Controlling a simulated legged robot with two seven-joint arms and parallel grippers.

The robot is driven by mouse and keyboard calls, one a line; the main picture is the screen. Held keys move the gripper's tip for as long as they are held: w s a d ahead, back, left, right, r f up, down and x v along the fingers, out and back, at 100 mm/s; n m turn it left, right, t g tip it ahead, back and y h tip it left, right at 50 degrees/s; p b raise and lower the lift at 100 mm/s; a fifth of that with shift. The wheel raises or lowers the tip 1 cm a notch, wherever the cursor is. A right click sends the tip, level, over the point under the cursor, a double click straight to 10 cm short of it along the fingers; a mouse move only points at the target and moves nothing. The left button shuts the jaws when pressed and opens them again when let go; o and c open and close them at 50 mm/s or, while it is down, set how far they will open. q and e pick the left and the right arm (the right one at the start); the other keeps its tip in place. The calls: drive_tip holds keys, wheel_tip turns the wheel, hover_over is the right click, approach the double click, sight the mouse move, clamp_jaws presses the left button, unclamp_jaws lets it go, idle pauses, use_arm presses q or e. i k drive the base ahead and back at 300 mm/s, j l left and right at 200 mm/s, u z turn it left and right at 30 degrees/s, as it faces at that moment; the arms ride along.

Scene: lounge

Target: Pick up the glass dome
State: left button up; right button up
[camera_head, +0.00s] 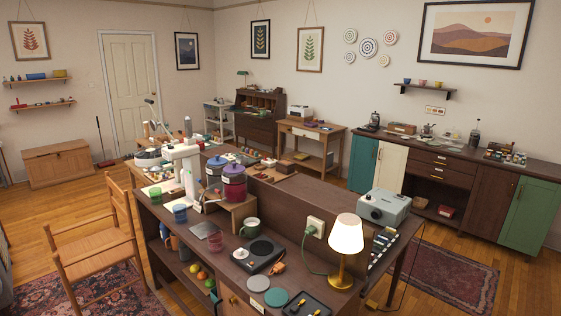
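I cannot make out a glass dome for certain in the head view. Two lidded jars, a purple-lidded one (234,185) and a blue-lidded one (214,169), stand near the middle of the dark desk (165,219). Several small items on the back-right counter (535,165) are too small to tell apart. Neither of my grippers shows in this view.
A lit lamp (346,240), a grey machine (383,207), a dark turntable-like device (259,254) and a green mug (250,228) crowd the desk. A wooden chair (95,245) stands at its left. Bare floor (75,200) lies behind the chair.

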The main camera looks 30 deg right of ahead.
sight(453, 132)
drive_tip(key=i+l+z, duration=0.2)
drive_tip(key=l+z, duration=0.3)
drive_tip(key=i+l+z, duration=0.35)
drive_tip(key=l+z, duration=0.15)
drive_tip(key=l, duration=0.15)
drive_tip(key=i+l+z, duration=0.7)
drive_tip(key=z, duration=0.3)
drive_tip(key=i+z, duration=0.35)
drive_tip(key=i, duration=2)
drive_tip(key=i+u, duration=0.15)
drive_tip(key=i, duration=0.3)
drive_tip(key=i+l+u, duration=0.15)
drive_tip(key=i, duration=0.35)
drive_tip(key=i+l+u, duration=0.15)
drive_tip(key=i, duration=0.3)
drive_tip(key=i+l+u, duration=0.15)
drive_tip(key=i, duration=0.3)
drive_tip(key=i+l+u, duration=0.15)
drive_tip(key=i+l, duration=0.15)
drive_tip(key=i, duration=0.15)
drive_tip(key=i+l+u, duration=0.3)
drive_tip(key=i, duration=0.1)
